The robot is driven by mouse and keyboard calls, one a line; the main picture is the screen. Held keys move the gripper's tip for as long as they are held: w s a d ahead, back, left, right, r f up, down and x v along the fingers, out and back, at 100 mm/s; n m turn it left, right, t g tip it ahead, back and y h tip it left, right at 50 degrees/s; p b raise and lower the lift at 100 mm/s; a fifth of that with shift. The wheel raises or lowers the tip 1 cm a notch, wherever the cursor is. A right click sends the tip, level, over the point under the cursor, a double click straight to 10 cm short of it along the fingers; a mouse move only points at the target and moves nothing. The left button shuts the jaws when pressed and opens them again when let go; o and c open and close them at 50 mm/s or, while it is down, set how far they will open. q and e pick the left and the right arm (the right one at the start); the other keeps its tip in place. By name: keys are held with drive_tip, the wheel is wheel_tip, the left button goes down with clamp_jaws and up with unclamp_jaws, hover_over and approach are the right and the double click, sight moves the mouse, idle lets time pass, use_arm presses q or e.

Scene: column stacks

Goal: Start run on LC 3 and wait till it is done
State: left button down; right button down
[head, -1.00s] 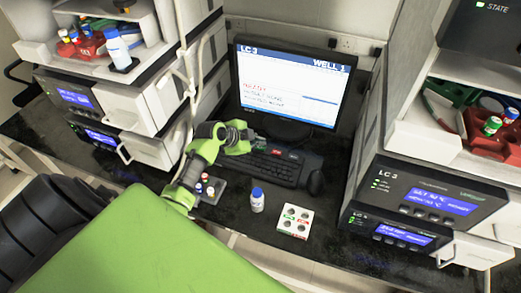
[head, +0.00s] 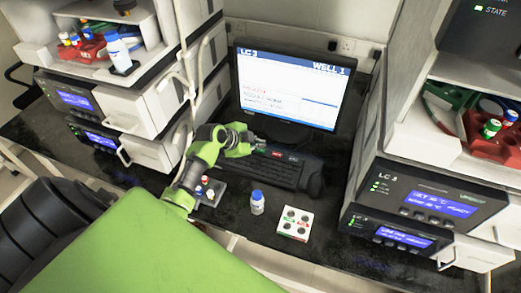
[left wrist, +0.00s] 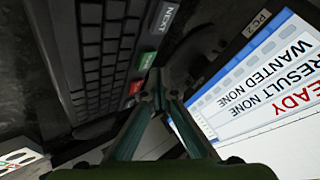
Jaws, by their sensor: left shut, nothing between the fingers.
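The monitor (head: 290,92) shows "LC-3" and "WELL 1" in its top bar. In the left wrist view the screen (left wrist: 262,85) reads red "READY", with "WANTED NONE" and "RESULT NONE". The black keyboard (head: 285,172) lies before it. In the left wrist view it has a grey NEXT key (left wrist: 167,17), a green key (left wrist: 147,61) and a red key (left wrist: 135,87). My left gripper (head: 259,144) is shut and empty, at the keyboard's back edge. Its fingertips (left wrist: 158,84) appear beside the green and red keys; contact cannot be told. My right gripper is not in view.
The LC 3 stack (head: 425,198) stands at the right, another instrument stack (head: 85,100) at the left. A blue-capped vial (head: 257,203), a white well block (head: 294,224) and a small vial rack (head: 209,191) are on the dark bench. A mouse (head: 315,184) is right of the keyboard.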

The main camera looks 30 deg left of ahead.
sight(259, 151)
use_arm(q)
drive_tip(key=shift+f+b, duration=0.3)
drive_tip(key=shift+f, duration=0.1)
drive_tip(key=shift+f+b, duration=0.35)
drive_tip(key=shift+f, duration=0.1)
idle(0.7)
idle(0.4)
drive_tip(key=shift+r+p, duration=0.8)
drive_tip(key=shift+r, duration=0.05)
drive_tip(key=shift+r, duration=0.1)
wheel_tip(259, 151, up, 5)
drive_tip(key=p, duration=0.4)
idle(4.5)
